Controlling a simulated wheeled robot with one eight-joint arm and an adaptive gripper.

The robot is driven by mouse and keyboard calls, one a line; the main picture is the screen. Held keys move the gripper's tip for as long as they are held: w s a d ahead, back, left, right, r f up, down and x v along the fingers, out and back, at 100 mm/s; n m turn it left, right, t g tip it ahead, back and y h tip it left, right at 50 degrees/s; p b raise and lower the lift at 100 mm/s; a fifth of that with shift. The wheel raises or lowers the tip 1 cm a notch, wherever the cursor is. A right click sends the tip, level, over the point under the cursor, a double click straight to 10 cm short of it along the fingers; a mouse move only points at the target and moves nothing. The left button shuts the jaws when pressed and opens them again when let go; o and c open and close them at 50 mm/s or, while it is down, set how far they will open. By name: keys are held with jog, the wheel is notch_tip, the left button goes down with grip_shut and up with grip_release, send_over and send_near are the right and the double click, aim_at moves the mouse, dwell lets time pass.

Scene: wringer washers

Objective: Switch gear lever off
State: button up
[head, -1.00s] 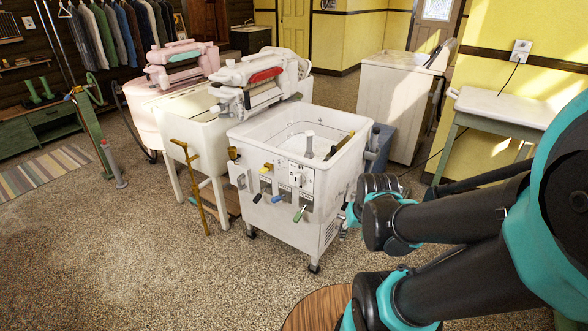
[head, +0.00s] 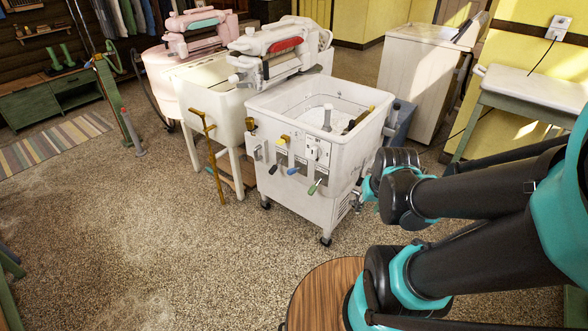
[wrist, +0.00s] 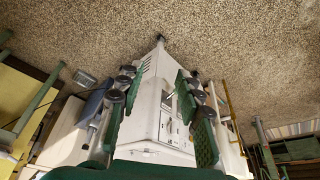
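The white square washer (head: 312,130) stands in the middle of the head view, its tub open at the top. Its front panel carries several small levers: a green-tipped lever (head: 315,187), a blue-tipped lever (head: 292,171) and a yellow-tipped lever (head: 284,139). I cannot tell which one is the gear lever. My gripper (wrist: 158,85) shows in the wrist view with its two green-padded fingers spread apart and nothing between them. The washer (wrist: 160,110) lies beyond the fingers, its corner between them. In the head view my arm's links mostly hide the gripper, right of the washer.
A cream washer with a wringer (head: 215,92) stands left of the white one, with a pink washer (head: 165,65) behind. A brown stick (head: 213,160) leans in front. A white-topped table (head: 535,88) stands at right. The carpet at front left is clear.

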jog(key=shift+w+r, duration=0.15)
jog(key=shift+w, duration=0.2)
jog(key=shift+c, duration=1.1)
jog(key=shift+m+h, duration=0.3)
jog(key=shift+m, duration=0.6)
jog(key=w+a+r, duration=0.1)
jog(key=w, duration=0.3)
jog(key=w+a+r, duration=0.1)
jog(key=w, duration=0.3)
jog(key=w+a+r, duration=0.1)
jog(key=w, duration=0.3)
jog(key=shift+w+r, duration=0.1)
jog(key=shift+w, duration=0.2)
grip_shut()
jog(key=w+a+f+m+h, duration=0.1)
jog(key=w+a+f+m, duration=0.1)
jog(key=w+a, duration=0.7)
jog(key=w+a+f+m+h, duration=0.15)
jog(key=w+a, duration=0.35)
jog(key=w, duration=0.7)
jog(key=w+a+f+m, duration=0.1)
jog(key=w+a+f, duration=0.6)
jog(key=a, duration=0.2)
jog(key=shift+w+a+f+m, duration=0.15)
jog(key=shift+f+m, duration=0.05)
jog(key=shift+m, duration=0.15)
